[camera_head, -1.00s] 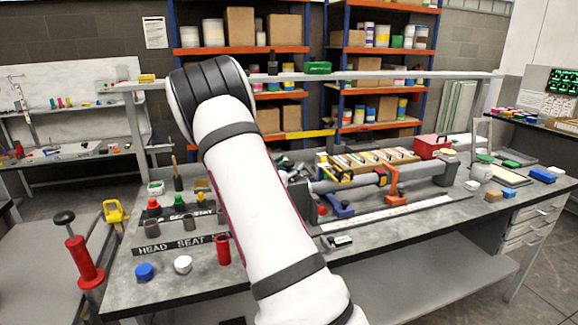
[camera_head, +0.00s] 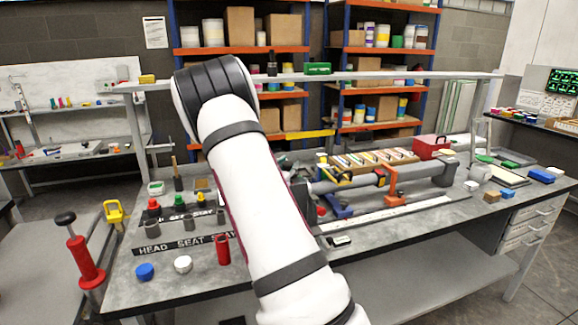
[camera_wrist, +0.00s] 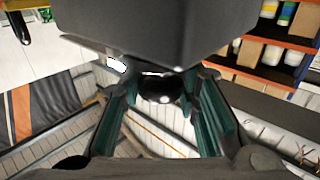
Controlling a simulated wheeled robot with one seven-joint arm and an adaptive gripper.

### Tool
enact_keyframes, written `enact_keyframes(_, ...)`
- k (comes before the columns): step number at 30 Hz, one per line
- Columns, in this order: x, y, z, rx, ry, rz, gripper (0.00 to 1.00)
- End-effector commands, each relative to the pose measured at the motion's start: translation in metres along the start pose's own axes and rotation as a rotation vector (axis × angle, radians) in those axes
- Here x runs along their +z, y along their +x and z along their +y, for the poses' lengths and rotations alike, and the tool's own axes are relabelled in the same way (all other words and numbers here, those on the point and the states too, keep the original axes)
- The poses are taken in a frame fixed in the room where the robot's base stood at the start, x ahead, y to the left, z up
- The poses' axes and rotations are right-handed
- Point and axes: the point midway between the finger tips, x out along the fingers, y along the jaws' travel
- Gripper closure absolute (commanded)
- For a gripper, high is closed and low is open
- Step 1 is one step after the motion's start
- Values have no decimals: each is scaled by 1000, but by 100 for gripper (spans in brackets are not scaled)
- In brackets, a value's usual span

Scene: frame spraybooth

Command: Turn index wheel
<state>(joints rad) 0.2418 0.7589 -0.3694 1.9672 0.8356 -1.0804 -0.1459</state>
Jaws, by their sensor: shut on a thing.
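In the wrist view, my gripper (camera_wrist: 160,97) has its two teal-padded fingers on either side of a dark, rounded, shiny piece (camera_wrist: 160,86). It looks like part of the index wheel, but its full shape is hidden. The fingers are shut on it. In the head view, my white arm reaches over the bench and hides my gripper and most of the wheel area. The frame fixture, with a long grey tube (camera_head: 345,184) and an orange clamp (camera_head: 391,183), extends to the right from behind my arm.
A red cup (camera_head: 223,249), blue cap (camera_head: 145,271) and white cap (camera_head: 183,264) stand at the front left of the bench (camera_head: 215,283). A parts tray (camera_head: 372,160) and red box (camera_head: 431,148) stand behind the fixture. A rail (camera_head: 420,76) crosses above the bench.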

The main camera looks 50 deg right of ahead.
Motion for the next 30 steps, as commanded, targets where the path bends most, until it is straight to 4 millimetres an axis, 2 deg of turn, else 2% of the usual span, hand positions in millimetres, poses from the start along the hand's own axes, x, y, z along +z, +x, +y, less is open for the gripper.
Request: enact_keyframes(30,0,1,6,-910,1,-5,99)
